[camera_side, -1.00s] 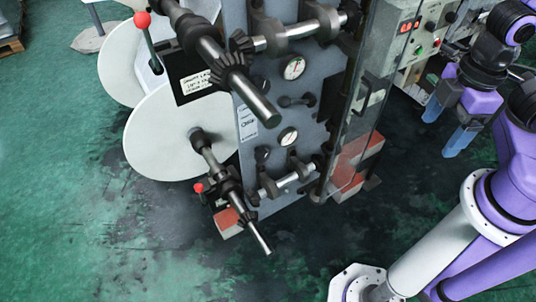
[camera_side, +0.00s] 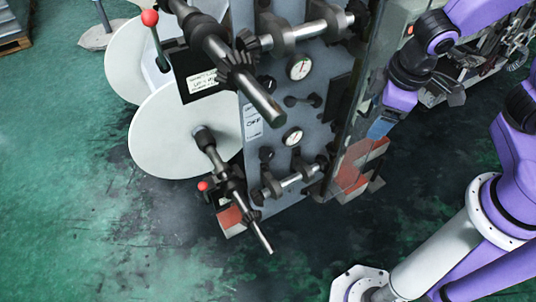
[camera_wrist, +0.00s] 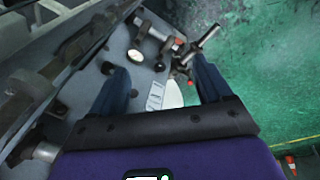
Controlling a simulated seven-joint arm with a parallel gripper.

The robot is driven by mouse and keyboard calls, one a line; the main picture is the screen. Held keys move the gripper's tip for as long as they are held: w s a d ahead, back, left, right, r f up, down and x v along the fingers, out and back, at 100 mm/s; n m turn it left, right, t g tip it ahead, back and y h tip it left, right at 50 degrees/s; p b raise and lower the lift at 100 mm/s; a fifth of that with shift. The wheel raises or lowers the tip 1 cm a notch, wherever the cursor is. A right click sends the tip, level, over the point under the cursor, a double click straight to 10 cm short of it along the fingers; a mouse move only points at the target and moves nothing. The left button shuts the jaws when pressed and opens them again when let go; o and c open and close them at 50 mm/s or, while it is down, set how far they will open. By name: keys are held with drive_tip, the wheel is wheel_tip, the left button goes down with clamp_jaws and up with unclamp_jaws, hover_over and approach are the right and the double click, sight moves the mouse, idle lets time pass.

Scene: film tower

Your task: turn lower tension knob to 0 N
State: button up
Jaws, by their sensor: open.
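The lower tension knob seems to be the small dark knob (camera_side: 266,153) at the lower left of the lower dial gauge (camera_side: 293,136) on the grey machine panel. In the wrist view a dark knob (camera_wrist: 159,67) beside the white gauge (camera_wrist: 135,55) appears to be the same one. Its setting and the needle reading are too small to read. My gripper (camera_side: 381,127) is at the right of the machine, apart from the knob, partly seen through the clear panel. In the wrist view its blue fingers (camera_wrist: 162,80) are spread wide with nothing between them.
A clear guard panel (camera_side: 352,110) stands at the panel's right edge, between my gripper and the gauges. A lower roller bracket (camera_side: 291,180) and a shaft (camera_side: 234,195) stick out nearby. An upper gauge (camera_side: 299,67) sits above. Green floor (camera_side: 420,200) is free at the right.

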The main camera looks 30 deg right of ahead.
drive_tip(key=w+a+f+m+t, duration=0.1)
drive_tip(key=w+a+f+m, duration=0.1)
drive_tip(key=w+a+f, duration=0.4)
drive_tip(key=w+a+f+m+t, duration=0.1)
drive_tip(key=w+f+m, duration=0.15)
drive_tip(key=w, duration=0.55)
drive_tip(key=m, duration=0.3)
approach(268, 154)
drive_tip(key=x, duration=1)
drive_tip(key=shift+w+d+f, duration=0.1)
drive_tip(key=shift+w+f, duration=0.1)
drive_tip(key=shift+f, duration=0.15)
drive_tip(key=c, duration=1)
